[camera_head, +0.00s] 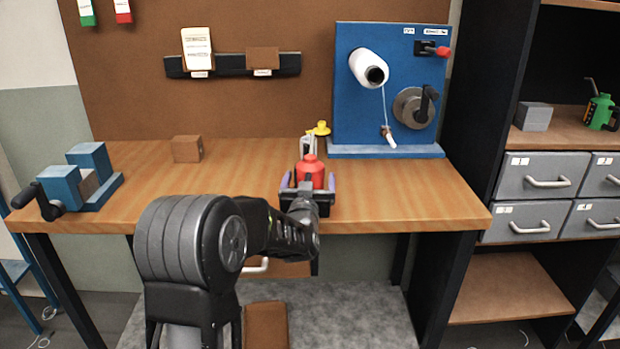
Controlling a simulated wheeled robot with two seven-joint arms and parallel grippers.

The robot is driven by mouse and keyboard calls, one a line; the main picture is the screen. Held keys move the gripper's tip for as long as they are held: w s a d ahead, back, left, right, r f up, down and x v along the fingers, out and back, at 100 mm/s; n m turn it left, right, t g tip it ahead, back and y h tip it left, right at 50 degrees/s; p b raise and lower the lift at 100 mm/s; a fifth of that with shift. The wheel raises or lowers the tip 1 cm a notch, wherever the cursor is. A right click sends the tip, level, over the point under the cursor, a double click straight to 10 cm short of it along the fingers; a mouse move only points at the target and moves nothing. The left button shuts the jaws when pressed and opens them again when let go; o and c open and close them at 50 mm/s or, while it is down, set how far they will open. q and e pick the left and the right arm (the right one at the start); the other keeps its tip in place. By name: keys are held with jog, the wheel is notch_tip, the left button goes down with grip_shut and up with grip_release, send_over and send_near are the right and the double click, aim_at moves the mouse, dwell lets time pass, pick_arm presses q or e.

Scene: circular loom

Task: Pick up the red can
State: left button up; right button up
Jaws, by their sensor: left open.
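The red can (311,171) stands on the wooden workbench (380,195), near its middle. It has a red domed top, and a light grey part shows just behind it. My left arm comes in from the lower left. My left gripper (308,182) is open, with one finger on each side of the red can. I cannot tell whether the fingers touch it. The lower part of the can is hidden behind the gripper. My right gripper is not in view.
A yellow object (319,129) is behind the can. A blue panel (350,110) with a white spool stands at the back right. A brown block (187,149) and a blue vise (88,178) are on the left. A green can (600,110) sits on the right shelf.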

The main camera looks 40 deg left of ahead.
aim_at(309, 164)
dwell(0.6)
pick_arm(q)
jog(key=shift+r, duration=0.1)
jog(key=c, duration=1.8)
jog(key=shift+c, duration=0.2)
notch_tip(309, 164, up, 10)
jog(key=shift+p, duration=0.75)
jog(key=o, duration=1.2)
grip_shut()
